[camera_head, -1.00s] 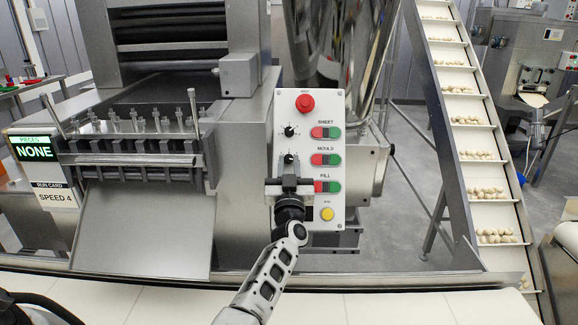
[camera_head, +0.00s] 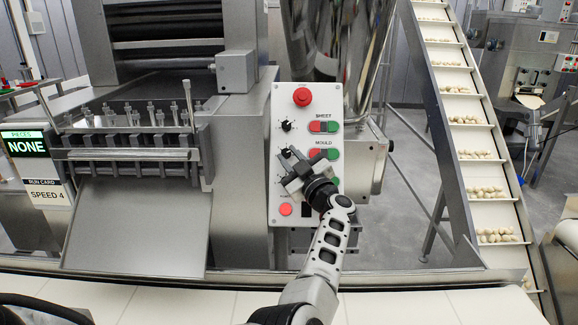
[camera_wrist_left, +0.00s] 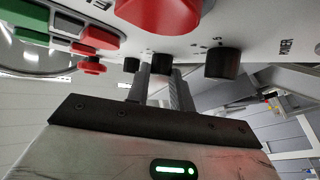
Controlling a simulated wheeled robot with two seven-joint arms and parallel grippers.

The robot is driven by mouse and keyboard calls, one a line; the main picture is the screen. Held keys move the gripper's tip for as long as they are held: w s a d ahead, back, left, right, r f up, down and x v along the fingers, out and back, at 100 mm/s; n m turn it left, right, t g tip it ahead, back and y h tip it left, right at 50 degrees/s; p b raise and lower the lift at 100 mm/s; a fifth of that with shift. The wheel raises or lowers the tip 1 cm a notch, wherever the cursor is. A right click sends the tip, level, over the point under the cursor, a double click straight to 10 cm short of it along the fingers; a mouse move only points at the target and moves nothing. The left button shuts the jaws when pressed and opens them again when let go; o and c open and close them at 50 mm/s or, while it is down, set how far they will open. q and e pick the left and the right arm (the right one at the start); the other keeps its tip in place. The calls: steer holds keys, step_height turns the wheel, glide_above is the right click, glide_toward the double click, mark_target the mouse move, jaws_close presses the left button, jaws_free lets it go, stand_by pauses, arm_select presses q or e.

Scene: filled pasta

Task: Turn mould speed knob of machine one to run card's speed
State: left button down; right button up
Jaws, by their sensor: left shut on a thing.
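Machine one's white control panel (camera_head: 279,100) faces me. My left gripper (camera_head: 291,158) reaches it at the MOULD row and is shut on the mould speed knob. In the left wrist view, the black mould speed knob (camera_wrist_left: 162,62) sits between the two fingers (camera_wrist_left: 160,88). In the head view the gripper hides most of this knob, so its setting cannot be read. The gripper is tilted in the picture. The run card (camera_head: 48,194) at the left reads SPEED 4. My right gripper is not in view.
The sheet knob (camera_head: 287,126) is just above, with a red stop button (camera_head: 302,97) at the top. Red and green buttons (camera_head: 325,127) sit close to the right. A conveyor (camera_head: 470,138) with pasta pieces rises at the right.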

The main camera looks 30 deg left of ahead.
arm_select(q)
steer(key=n+g, duration=0.1)
steer(key=n+g+b, duration=0.1)
steer(key=shift+w+d+n, duration=0.15)
steer(key=shift+n, duration=0.15)
steer(key=shift+n+g+b, duration=0.4)
steer(key=shift+g+b, duration=0.1)
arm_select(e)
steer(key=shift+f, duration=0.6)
arm_select(q)
steer(key=shift+r, duration=0.1)
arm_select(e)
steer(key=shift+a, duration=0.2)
arm_select(q)
steer(key=c, duration=1.2)
jaws_free()
steer(key=shift+c, duration=0.2)
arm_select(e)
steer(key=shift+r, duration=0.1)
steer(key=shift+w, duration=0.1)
